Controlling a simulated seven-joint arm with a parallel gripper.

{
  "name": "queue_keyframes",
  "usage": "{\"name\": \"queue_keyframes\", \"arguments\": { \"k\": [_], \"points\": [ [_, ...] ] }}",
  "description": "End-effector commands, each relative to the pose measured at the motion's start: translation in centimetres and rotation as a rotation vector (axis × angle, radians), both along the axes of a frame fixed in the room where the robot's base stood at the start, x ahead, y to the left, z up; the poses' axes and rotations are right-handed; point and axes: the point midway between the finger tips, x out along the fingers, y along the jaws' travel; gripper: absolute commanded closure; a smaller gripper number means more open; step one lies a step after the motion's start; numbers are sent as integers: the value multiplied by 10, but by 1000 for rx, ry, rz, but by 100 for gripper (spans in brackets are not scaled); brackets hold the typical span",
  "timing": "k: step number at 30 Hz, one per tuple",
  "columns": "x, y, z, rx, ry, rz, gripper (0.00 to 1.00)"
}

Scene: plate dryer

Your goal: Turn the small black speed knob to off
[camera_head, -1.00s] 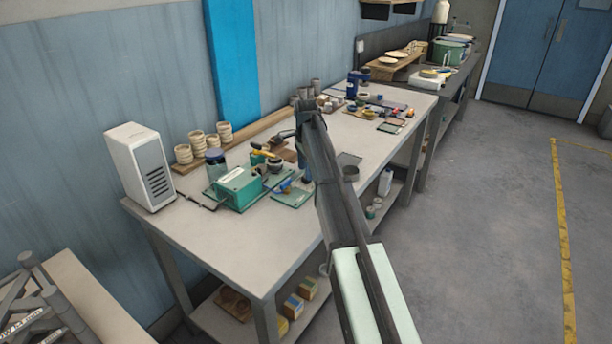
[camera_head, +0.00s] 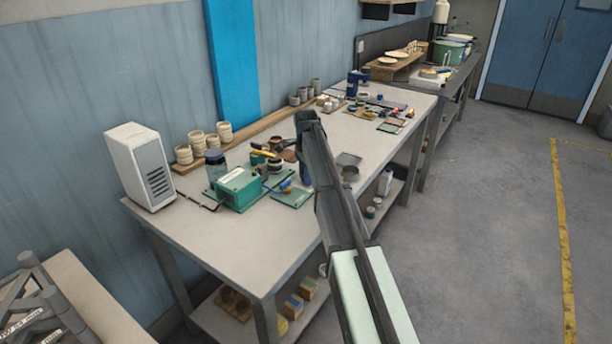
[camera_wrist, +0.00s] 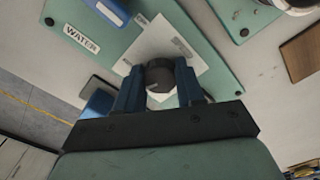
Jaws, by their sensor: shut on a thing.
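The small black knob (camera_wrist: 158,74) shows in the wrist view, standing on a white plate (camera_wrist: 178,36) fixed to a green panel (camera_wrist: 205,62). My gripper (camera_wrist: 160,80) has one blue finger on each side of the knob and is shut on it. The knob's lower part lies between the fingers, and I cannot clearly read its pointer or any off mark. In the head view my arm crosses the middle of the bench, and the knob cannot be made out.
A WATER label (camera_wrist: 82,39) and a blue part (camera_wrist: 108,10) are near the knob. On the bench (camera_head: 210,245) stand a green box (camera_head: 238,187), a white vented unit (camera_head: 140,165) and several cups on a wooden strip. The bench's front left is clear.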

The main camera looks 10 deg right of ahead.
Motion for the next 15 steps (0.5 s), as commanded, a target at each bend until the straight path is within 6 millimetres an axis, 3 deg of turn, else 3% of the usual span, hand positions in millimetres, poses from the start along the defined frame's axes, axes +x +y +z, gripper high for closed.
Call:
{"name": "queue_keyframes", "arguments": {
  "k": [7,15],
  "points": [
    [0,0,0,0,0,0,92],
    [0,0,0,0,0,27,93]
  ]
}}
